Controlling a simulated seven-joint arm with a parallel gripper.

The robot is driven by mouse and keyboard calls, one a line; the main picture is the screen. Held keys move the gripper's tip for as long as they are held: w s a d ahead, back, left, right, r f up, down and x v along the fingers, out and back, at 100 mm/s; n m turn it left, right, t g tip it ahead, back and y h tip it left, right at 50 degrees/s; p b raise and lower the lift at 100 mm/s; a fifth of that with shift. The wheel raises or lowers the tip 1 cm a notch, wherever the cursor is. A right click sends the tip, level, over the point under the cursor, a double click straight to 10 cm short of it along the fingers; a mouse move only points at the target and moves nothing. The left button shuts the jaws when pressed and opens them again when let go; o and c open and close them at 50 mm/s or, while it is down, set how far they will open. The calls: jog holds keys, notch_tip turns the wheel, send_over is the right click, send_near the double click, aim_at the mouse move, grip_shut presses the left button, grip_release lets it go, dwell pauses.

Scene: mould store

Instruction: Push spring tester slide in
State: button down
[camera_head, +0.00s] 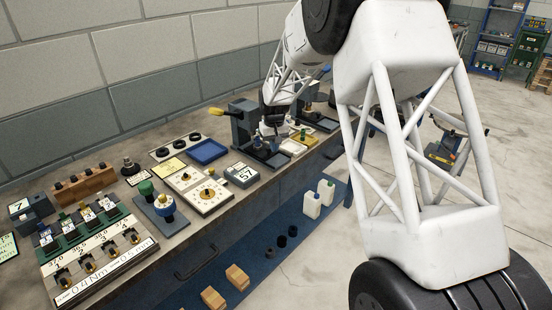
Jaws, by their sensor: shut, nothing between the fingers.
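What looks like the spring tester (241,128) is a dark grey upright stand with a yellow-handled lever, at the back of the workbench, right of the middle of its top. A dark flat base part (275,158) extends from its foot toward the bench's front edge; I cannot tell whether this is the slide or how far out it sits. My gripper (272,130) is at the end of the white lattice arm, low over the bench just right of the stand. It is shut and holds nothing. Its fingertips are small here, and I cannot tell whether they touch the tester.
A display box reading 57 (242,174), a white dial plate (203,190) and a blue tray (207,151) lie left of the tester. A yellow tray (305,139) lies to its right. White bottles (312,204) stand on the blue lower shelf. My arm hides the right side.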

jog(key=shift+s+a+f, duration=0.1)
jog(key=shift+s+f, duration=0.1)
jog(key=shift+f, duration=0.65)
jog(key=shift+w+a, duration=0.85)
jog(key=shift+d+r, duration=0.1)
jog(key=shift+s+d+r, duration=0.3)
jog(key=shift+s+r, duration=0.05)
jog(key=shift+r, duration=0.05)
jog(key=shift+s+d+r, duration=0.15)
jog(key=shift+d+r, duration=0.05)
jog(key=shift+r, duration=0.25)
jog(key=shift+s+d+r, duration=0.15)
jog(key=shift+d+r, duration=0.05)
jog(key=shift+r, duration=0.35)
jog(key=shift+d+r, duration=0.1)
jog(key=shift+r, duration=0.05)
